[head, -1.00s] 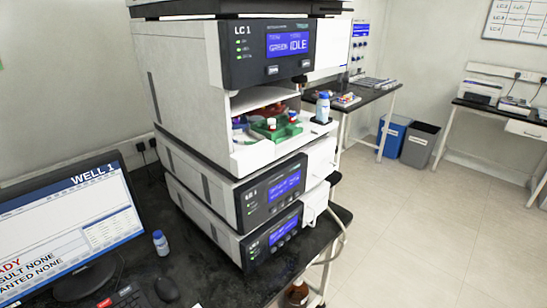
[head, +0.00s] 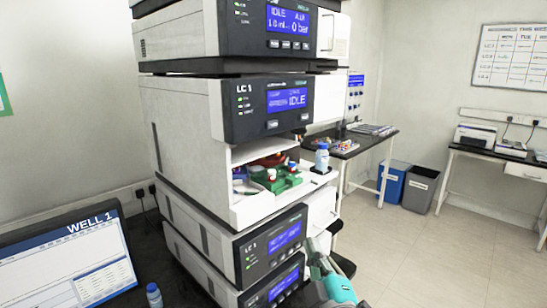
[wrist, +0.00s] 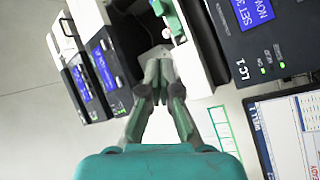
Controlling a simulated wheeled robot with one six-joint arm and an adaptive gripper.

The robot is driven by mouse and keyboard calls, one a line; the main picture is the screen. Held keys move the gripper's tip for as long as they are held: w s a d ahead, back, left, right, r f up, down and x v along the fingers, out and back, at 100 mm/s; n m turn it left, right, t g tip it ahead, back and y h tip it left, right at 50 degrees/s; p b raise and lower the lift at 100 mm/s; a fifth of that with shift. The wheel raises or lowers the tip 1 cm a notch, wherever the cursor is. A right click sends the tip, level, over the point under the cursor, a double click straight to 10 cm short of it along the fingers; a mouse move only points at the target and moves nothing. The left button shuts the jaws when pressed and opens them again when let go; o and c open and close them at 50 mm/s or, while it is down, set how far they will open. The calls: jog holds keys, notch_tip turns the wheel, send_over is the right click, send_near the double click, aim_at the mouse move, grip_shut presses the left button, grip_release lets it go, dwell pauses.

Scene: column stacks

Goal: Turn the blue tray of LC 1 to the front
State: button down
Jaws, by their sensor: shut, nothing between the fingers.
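The LC 1 sampler module (head: 188,120) stands in the column stack, its front bay open in the head view. A green tray (head: 282,183) with capped vials is at the front of the bay. A red-orange tray (head: 272,160) shows behind it. A small blue-purple part (head: 238,173) shows at the bay's left side, mostly hidden; I cannot tell how much of the blue tray it is. My gripper (head: 313,248) is below and right of the bay, in front of the lower modules. In the wrist view my gripper (wrist: 158,78) is shut and empty, its fingertips apart from the green part.
A blue-capped bottle (head: 321,158) stands at the bay's right corner. Another bottle (head: 154,295) stands near the monitor (head: 75,265) at lower left. Other modules sit above and below the sampler. Open floor (head: 410,245) lies to the right.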

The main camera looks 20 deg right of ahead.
aim_at(272, 124)
jog(key=w+d+r+n+t+h, duration=0.1)
jog(key=r, duration=1)
jog(key=w+r+n+h, duration=0.1)
jog(key=w+r, duration=0.1)
jog(key=r, duration=0.9)
jog(key=shift+d+t, duration=0.35)
jog(key=shift+t, duration=0.05)
jog(key=shift+w, duration=0.15)
jog(key=shift+w+a, duration=0.75)
jog(key=shift+w, duration=0.5)
jog(key=shift+w+a, duration=0.7)
jog(key=shift+w, duration=0.55)
jog(key=shift+w+a, duration=0.75)
jog(key=shift+w, duration=0.5)
jog(key=shift+w+a, duration=0.1)
jog(key=shift+w, duration=0.05)
jog(key=shift+w+a, duration=0.15)
jog(key=shift+w, duration=0.05)
jog(key=shift+w+a, duration=0.2)
jog(key=shift+w, duration=0.15)
jog(key=shift+s+d, duration=0.45)
jog(key=shift+s, duration=0.25)
